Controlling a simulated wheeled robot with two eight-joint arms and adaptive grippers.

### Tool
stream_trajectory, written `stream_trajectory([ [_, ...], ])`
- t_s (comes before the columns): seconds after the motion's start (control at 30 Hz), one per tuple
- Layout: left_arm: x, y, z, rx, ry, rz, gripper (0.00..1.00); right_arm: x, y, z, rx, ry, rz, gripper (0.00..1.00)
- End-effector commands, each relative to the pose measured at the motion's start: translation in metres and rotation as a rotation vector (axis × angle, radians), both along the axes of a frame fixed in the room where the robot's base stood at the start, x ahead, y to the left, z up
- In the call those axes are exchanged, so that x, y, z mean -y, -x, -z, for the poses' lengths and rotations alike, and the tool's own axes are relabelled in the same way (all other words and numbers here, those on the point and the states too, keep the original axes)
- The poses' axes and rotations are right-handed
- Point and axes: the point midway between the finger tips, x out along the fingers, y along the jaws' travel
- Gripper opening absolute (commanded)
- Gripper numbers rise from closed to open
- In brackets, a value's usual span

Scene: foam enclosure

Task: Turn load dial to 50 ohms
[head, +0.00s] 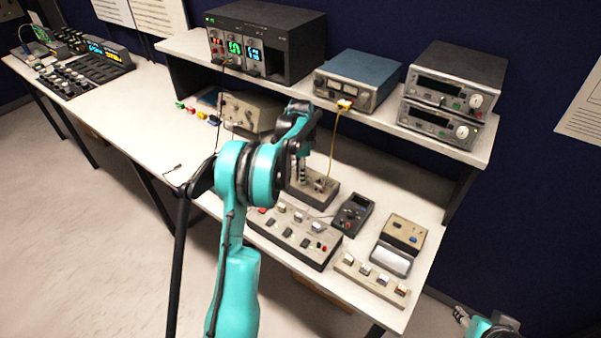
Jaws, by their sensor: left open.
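My left arm reaches over the bench, and my left gripper (299,176) points down, open, at a small grey box (326,184) with knobs or terminals on top. The fingertips are close above or at the box's left part; I cannot tell whether they touch it. The gripper and arm hide part of that box. No dial marked in ohms is readable, so I cannot tell which control is the load dial or its setting. Part of my right arm's end (464,316) shows low at the right edge, away from the bench.
A long grey box with knobs and switches (288,240), a handheld meter (352,214), a beige unit (403,232) and a knob strip (371,281) crowd the bench front. The shelf (385,121) above carries a dark power unit (290,40), a blue-topped instrument (357,75) and stacked instruments (455,85).

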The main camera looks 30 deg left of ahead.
Motion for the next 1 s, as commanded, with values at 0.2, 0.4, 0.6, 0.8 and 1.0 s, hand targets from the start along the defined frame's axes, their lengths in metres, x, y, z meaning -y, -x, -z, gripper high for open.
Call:
stream_trajectory([
  [0.2,0.0000,-0.0001,-0.0003,0.000,0.000,0.000,0.38,0.0000,-0.0001,-0.0004,0.000,0.000,0.000,0.40],
  [0.4,-0.0001,-0.0001,-0.0003,0.000,0.000,0.000,0.00,0.0000,-0.0001,-0.0004,0.000,0.000,0.000,0.40],
  [0.6,-0.0001,-0.0001,-0.0004,0.000,0.000,-0.008,0.00,0.0000,-0.0001,-0.0004,0.000,0.000,0.000,0.40],
  [0.8,-0.0001,-0.0001,-0.0005,0.000,0.000,-0.063,0.00,0.0000,-0.0001,-0.0011,0.000,0.000,0.000,0.40],
  [1.0,-0.0001,0.0000,-0.0006,0.000,0.000,-0.192,0.00,0.0000,0.0000,-0.0022,0.000,0.000,0.000,0.40],
])
